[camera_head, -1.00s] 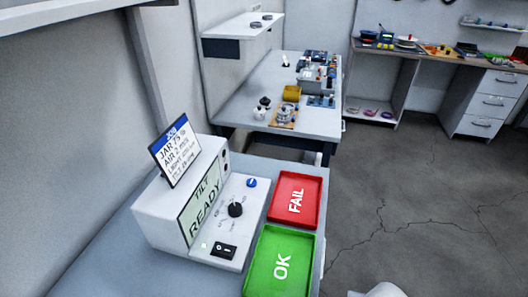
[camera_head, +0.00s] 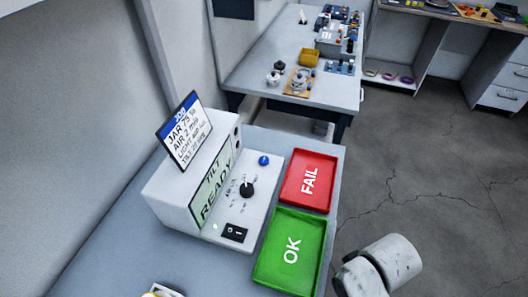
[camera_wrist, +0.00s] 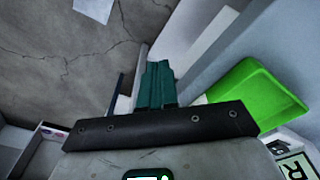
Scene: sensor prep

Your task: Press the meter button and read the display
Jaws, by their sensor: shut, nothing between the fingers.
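The white meter (camera_head: 190,170) stands on the near bench in the head view. Its display (camera_head: 215,185) reads "TILT" and "READY". A round blue button (camera_head: 263,160) sits on its sloped panel, above a black knob (camera_head: 247,189) and a black rocker switch (camera_head: 235,232). A card (camera_head: 184,132) on top lists JAR 75 %, AIR 2 m/s, LIGHT and TILT, the last values too small to read. My gripper (camera_wrist: 157,68) shows its teal fingers together and empty in the wrist view; a corner of the display (camera_wrist: 295,167) shows there, lower right. The button is not visible there.
A red FAIL tray (camera_head: 333,182) and a green OK tray (camera_head: 318,262) lie right of the meter. The green tray also shows in the wrist view (camera_wrist: 250,90). A farther bench (camera_head: 245,75) holds several small items. Open floor (camera_head: 430,170) lies right.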

